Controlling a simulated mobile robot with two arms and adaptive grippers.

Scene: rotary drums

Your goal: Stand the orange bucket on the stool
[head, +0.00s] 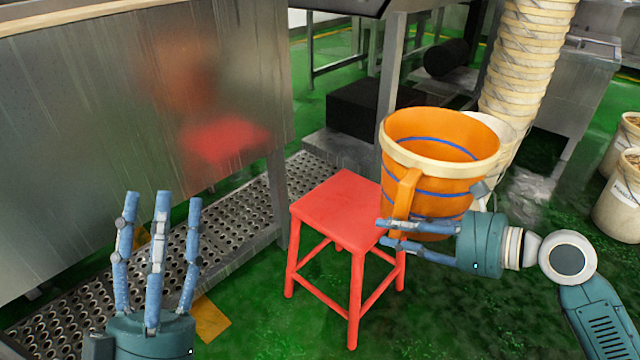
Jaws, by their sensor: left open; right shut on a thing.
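The orange bucket (455,180) has a pale rim band, blue stripes and an orange handle on its left side. It is upright and looks empty inside. My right gripper (385,233) is shut on the bucket, with its fingers at the lower part of the handle. The bucket is to the right of the red stool (340,203) and overlaps its right edge in the picture; I cannot tell whether they touch. The stool stands on the green floor with a bare seat. My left gripper (160,200) is open and empty, fingers pointing up, at the lower left.
A steel cabinet (130,110) with a blurry red reflection stands at the left. A tall stack of pale buckets (522,60) stands behind the orange bucket. Filled pale buckets (618,205) stand at the right edge.

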